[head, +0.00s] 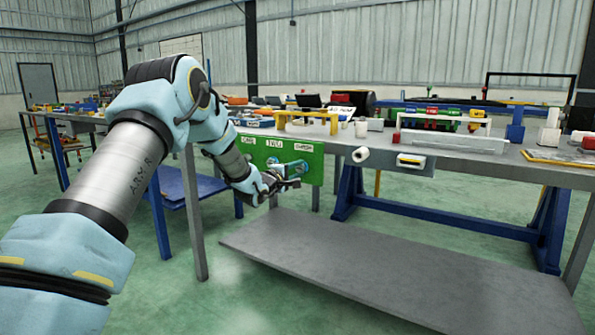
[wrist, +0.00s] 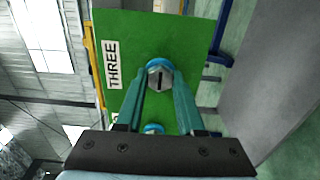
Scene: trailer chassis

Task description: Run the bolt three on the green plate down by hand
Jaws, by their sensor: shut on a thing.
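The green plate (head: 316,176) hangs upright at the front edge of the bench, with white labels along its top. In the wrist view the green plate (wrist: 195,30) shows sideways, with the label THREE (wrist: 113,63). Bolt three (wrist: 160,77) has a grey hex head with a dark slot and a blue ring behind it. My gripper (wrist: 160,82) has its two teal fingers shut on the head of bolt three, one on each side. In the head view my gripper (head: 296,176) is in front of the plate and hides part of the bolts.
Another bolt with a blue ring (wrist: 152,128) sits close by, partly between my fingers. A white roll-like part (head: 360,155) and a grey box (head: 414,162) stick out from the bench front right of the plate. A grey lower shelf (head: 390,265) lies below.

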